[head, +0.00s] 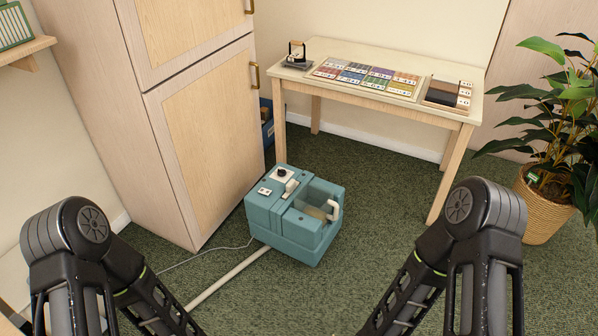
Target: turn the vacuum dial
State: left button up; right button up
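A teal box-shaped vacuum (292,232) sits on the green carpet in the middle of the head view, in front of the wooden cabinet. A black round dial (281,173) is on a pale plate on its top, at the left rear. A white switch or lever (290,187) is beside the dial, and a clear cover with a white handle (335,209) is on the right side. Both of my arms reach in from the bottom corners, well apart from the vacuum. Their grippers are outside the picture, below its bottom edge.
A pale hose or tube (230,279) and a thin cord (205,252) run from the vacuum across the carpet. A tall cabinet (205,130) stands at left. A table (455,118) with cards stands behind, and a potted plant (545,205) is at right. Carpet right of the vacuum is clear.

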aim_at(282, 173)
jog(key=i+l, duration=0.8)
jog(key=l, duration=0.15)
jog(key=i+l+z, duration=0.1)
jog(key=i+l, duration=0.75)
jog(key=l, duration=0.15)
jog(key=i, duration=0.95)
